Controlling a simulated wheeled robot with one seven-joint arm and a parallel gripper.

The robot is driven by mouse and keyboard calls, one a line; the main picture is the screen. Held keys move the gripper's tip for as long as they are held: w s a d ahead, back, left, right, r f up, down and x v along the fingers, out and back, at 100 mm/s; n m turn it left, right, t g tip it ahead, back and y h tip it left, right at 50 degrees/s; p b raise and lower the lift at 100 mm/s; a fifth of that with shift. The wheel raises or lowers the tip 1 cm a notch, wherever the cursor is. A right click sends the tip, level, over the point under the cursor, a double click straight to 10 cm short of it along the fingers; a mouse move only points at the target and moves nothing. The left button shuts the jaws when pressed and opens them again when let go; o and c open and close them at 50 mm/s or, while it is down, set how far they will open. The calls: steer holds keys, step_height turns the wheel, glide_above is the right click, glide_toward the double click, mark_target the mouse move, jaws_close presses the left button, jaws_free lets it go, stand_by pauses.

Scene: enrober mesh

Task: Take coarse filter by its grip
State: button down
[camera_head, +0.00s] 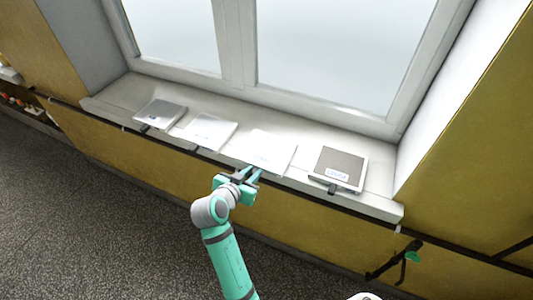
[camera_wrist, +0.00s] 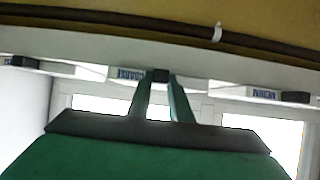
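Several flat framed filters lie in a row on the windowsill, each with a small dark grip at its front edge. My gripper (camera_head: 250,172) is at the front of the white third filter from the left (camera_head: 270,148). In the wrist view my gripper (camera_wrist: 159,82) has its fingers apart, with a dark grip (camera_wrist: 158,75) at or between the tips; contact is unclear.
The white sill (camera_head: 380,203) runs below a window. A wall (camera_head: 480,130) closes the sill's right end. A black bracket with a green part (camera_head: 411,256) is low on the right.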

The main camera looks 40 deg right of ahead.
steer(key=s+a, duration=0.4)
steer(key=a, duration=0.6)
steer(key=s+a, duration=0.4)
steer(key=a, duration=0.6)
steer(key=shift+a+r, duration=0.2)
steer(key=shift+a, duration=0.05)
stand_by(2.2)
steer(key=shift+s, duration=0.1)
stand_by(0.5)
